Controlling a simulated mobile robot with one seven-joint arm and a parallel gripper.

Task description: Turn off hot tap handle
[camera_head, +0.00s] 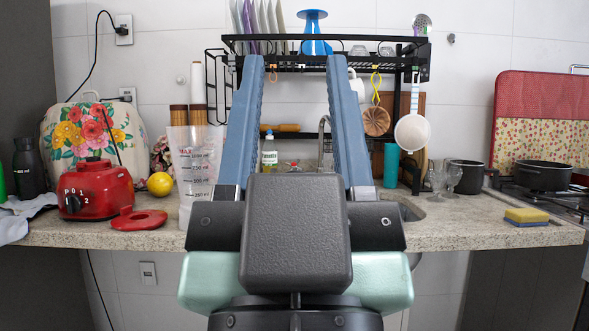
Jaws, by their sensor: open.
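My gripper (295,62) is open, with its two long blue fingers raised and spread in front of the sink area. Nothing is held between them. A grey curved tap spout (322,128) shows behind, between the fingers and close to the right one. I cannot make out the hot tap handle; my gripper and wrist cover much of the area around the tap base and the sink. The sink's right edge (408,211) shows beside my wrist.
A black oversink rack (425,62) with hanging utensils spans the back. On the stone counter (470,225) are a measuring jug (196,165) and red blender base (95,188) at left. Glasses (437,178), a sponge (526,215) and a pot (543,176) stand at right.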

